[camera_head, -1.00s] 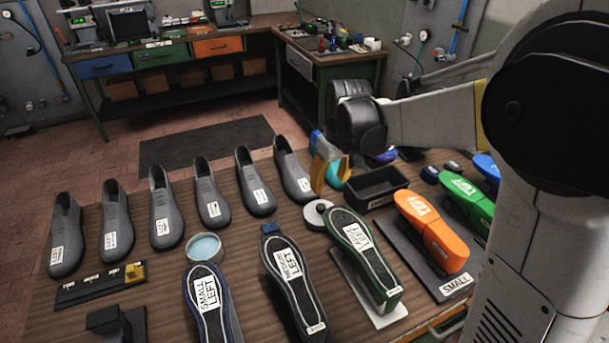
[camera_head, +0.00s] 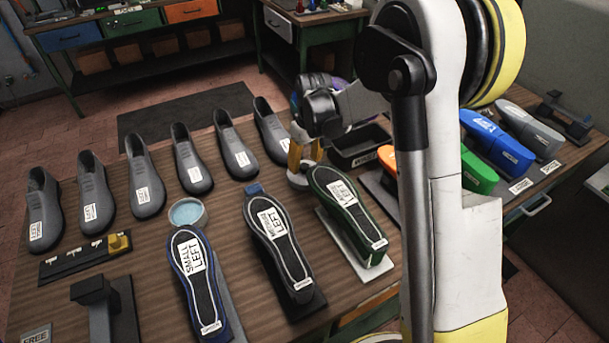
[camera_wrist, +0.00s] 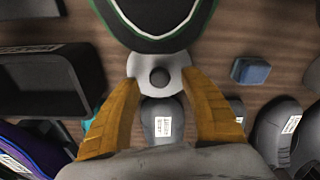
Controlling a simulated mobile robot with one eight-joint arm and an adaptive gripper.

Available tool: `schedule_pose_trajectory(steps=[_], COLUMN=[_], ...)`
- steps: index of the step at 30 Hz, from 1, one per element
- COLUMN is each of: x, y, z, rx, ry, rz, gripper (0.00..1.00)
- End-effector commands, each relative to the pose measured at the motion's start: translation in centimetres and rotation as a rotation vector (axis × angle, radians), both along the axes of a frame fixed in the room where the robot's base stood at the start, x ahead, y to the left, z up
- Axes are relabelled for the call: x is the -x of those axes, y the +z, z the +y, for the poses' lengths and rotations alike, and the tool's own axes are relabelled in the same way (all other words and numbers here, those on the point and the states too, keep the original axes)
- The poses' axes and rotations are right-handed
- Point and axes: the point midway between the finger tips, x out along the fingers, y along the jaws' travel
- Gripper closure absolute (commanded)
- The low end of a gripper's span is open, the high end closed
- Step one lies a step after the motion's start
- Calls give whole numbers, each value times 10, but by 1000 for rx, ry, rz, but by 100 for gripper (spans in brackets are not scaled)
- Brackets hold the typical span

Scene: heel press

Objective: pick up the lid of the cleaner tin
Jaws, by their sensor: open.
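The lid (camera_wrist: 160,62) is a pale grey disc with a dark round knob, lying on the wooden bench. In the head view its pale edge (camera_head: 298,182) shows below my fingers, which partly hide it. The cleaner tin (camera_head: 187,213) is a round open tin with light blue contents, left of the lid. My gripper (camera_wrist: 160,82) is open, with its two yellow fingers pointing at the lid. In the wrist view the fingertips lie on either side of the knob. I cannot tell whether they touch the disc. In the head view my gripper (camera_head: 302,154) is above the lid.
A green-edged shoe form (camera_head: 345,205) stands close to the lid. A black bin (camera_head: 358,142) is to its right, and a small blue block (camera_wrist: 250,70) is also nearby. Grey shoes (camera_head: 235,155) line the far side. More shoe forms (camera_head: 280,235) stand in front.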

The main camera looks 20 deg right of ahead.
Motion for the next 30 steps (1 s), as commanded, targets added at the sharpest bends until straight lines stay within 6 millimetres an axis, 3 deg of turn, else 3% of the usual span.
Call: schedule_pose_trajectory(steps=[3, 10, 11, 15, 28, 30], x=[-2, -2, -2, -2, -2, -2], y=[-20, -22, -22, -22, -19, -15], z=[1, 1, 1, 1, 1, 1], rx=[0, 0, 0, 0, 0, 0], ry=[0, 0, 0, 0, 0, 0], rz=[0, 0, 0, 0, 0, 0], gripper=[48, 48, 52, 91, 92, 96])
